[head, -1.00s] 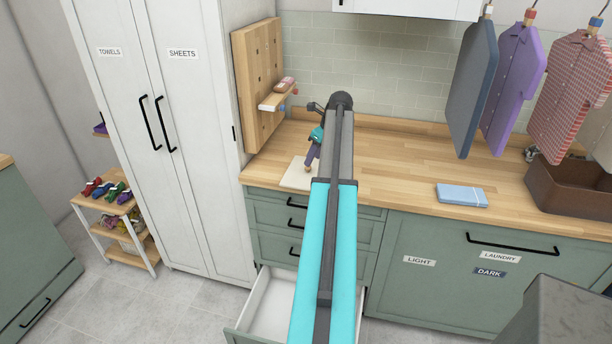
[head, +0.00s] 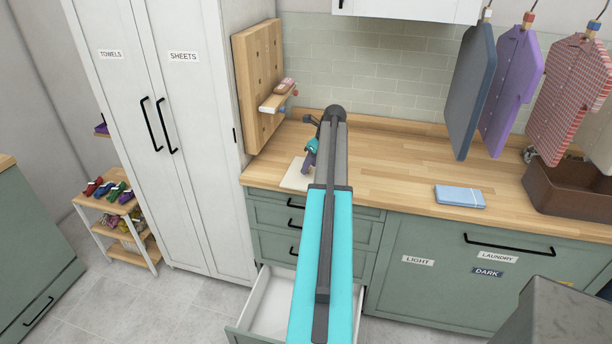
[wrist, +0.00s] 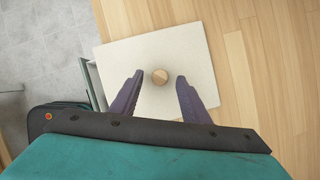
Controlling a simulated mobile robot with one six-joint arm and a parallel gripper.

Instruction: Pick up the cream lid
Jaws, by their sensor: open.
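The cream lid (head: 293,180) lies flat on the wooden counter, near its front edge. In the wrist view it is a pale square panel (wrist: 195,50) with a round wooden knob (wrist: 160,76) at its middle. My gripper (wrist: 159,76) is open and empty, with one purple finger on each side of the knob and small gaps between. In the head view my gripper (head: 307,170) is over the lid and hides the knob. I cannot tell exactly how far down the fingertips reach beside it.
A wooden pegboard with a small shelf (head: 275,103) stands behind the lid, beside the tall white cabinet (head: 190,130). An open drawer (head: 270,305) juts out below. A blue folded cloth (head: 460,196) and brown basket (head: 565,190) are to the right. The counter between is clear.

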